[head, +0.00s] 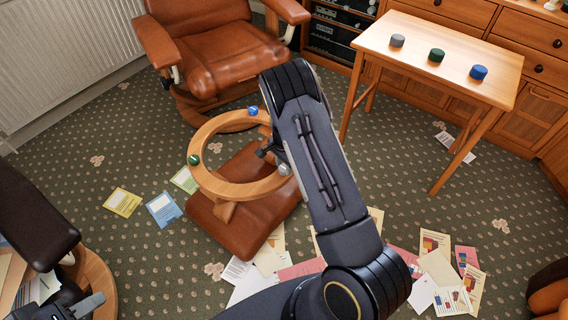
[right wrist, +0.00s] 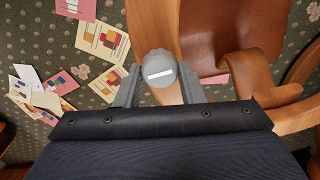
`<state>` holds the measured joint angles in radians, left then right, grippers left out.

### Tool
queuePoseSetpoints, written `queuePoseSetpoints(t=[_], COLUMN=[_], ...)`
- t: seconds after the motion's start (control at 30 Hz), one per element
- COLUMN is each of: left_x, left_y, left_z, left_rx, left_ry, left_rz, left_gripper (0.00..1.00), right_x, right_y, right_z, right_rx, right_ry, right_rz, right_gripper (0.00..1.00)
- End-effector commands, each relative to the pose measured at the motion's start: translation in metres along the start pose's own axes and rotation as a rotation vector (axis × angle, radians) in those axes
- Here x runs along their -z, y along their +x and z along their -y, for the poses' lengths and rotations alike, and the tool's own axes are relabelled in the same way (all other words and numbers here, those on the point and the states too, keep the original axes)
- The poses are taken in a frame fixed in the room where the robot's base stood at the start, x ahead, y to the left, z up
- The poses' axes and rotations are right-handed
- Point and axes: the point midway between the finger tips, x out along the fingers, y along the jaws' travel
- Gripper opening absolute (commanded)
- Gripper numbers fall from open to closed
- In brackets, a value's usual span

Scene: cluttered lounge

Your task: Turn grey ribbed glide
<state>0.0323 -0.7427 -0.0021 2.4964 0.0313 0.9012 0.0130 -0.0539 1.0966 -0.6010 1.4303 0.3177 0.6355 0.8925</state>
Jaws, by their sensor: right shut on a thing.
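An upturned brown leather footstool lies on the carpet, with its round wooden base ring (head: 206,180) facing up. The grey ribbed glide (right wrist: 158,66) is a short round knob with a white bar across its top. It sits on the ring's right side, partly hidden by my right arm in the head view (head: 284,169). My right gripper (right wrist: 160,82) is shut on it, one finger at each side. A blue glide (head: 253,111) and a green glide (head: 194,159) are also on the ring. My left gripper (head: 84,306) is low at the left edge; its jaws are unclear.
A small wooden table (head: 455,62) at the upper right bears a grey cap (head: 397,40), a green cap (head: 436,55) and a blue cap (head: 478,72). A leather armchair (head: 222,60) stands behind the footstool. Papers and cards (head: 436,268) litter the carpet around it.

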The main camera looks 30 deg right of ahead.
Motion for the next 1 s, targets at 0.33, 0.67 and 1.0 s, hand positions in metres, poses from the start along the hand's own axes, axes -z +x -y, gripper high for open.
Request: queuePoseSetpoints(t=[0.33,0.67,1.0], left_x=[0.0006,0.0006,0.0006], left_y=[-0.0012,-0.0012,-0.0012], left_z=[-0.0006,-0.0006,-0.0005], left_rx=[0.000,0.000,0.000], left_ry=[0.000,0.000,0.000], left_rz=[0.000,0.000,0.000], left_gripper=[0.36,0.36,0.36], right_x=[0.0001,0.0001,0.0001], right_y=[-0.0002,-0.0002,-0.0001], right_z=[0.0003,0.0003,0.0001], right_rx=[0.001,0.001,0.001], right_ry=[0.049,0.050,0.048], right_rz=[0.000,0.000,0.000], right_gripper=[0.13,0.39,0.57])
